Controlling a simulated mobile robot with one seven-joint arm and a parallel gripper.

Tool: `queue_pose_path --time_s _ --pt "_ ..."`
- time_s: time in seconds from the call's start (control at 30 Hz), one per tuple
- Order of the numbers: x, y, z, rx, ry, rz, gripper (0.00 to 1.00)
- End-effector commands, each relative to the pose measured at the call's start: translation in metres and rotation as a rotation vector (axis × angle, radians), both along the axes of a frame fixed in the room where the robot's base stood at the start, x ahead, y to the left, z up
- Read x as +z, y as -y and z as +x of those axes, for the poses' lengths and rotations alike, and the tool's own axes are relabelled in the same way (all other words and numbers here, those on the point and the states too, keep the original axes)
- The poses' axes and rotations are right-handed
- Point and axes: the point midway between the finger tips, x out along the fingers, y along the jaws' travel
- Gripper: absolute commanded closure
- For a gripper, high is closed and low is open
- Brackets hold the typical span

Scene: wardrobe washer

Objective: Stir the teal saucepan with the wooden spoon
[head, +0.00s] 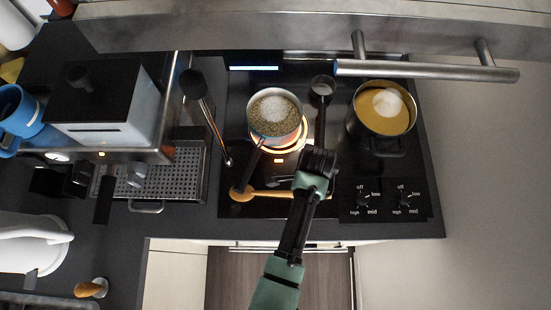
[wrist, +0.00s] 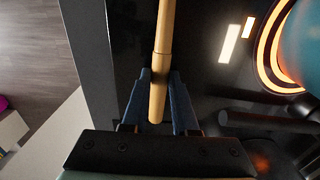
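The teal saucepan (head: 275,117) stands on a glowing burner, filled with small greenish grains and a pale patch on top. Its dark handle points toward the front left. Its teal side also shows at the right edge of the wrist view (wrist: 302,45). The wooden spoon (head: 268,194) lies crosswise along the cooktop's front, its bowl at the left. My gripper (head: 314,165) is over the handle's right part. In the wrist view, its blue fingers (wrist: 159,90) are close on both sides of the spoon handle (wrist: 164,40) and appear shut on it. Whether the spoon touches the cooktop is unclear.
A pot of yellow food (head: 383,108) stands right of the saucepan, above control knobs (head: 382,199). A small dark ladle-like utensil (head: 322,88) lies between the pots. A coffee machine (head: 110,110) stands at the left. A metal rail (head: 430,70) crosses the back right.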

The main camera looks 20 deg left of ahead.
Motion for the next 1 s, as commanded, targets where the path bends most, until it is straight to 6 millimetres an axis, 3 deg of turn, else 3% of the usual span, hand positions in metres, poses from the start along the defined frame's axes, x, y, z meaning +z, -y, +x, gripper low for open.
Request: queue_pose_path --time_s 0.03,0.13,0.47,1.0 --pt "0.0 0.0 0.0 0.0 0.0 0.0 0.84" --pt "0.0 0.0 0.0 0.0 0.0 0.0 1.0" --pt "0.005 0.0 0.0 0.0 0.0 0.0 1.0" --pt "0.048 0.0 0.0 0.0 0.0 0.0 1.0"
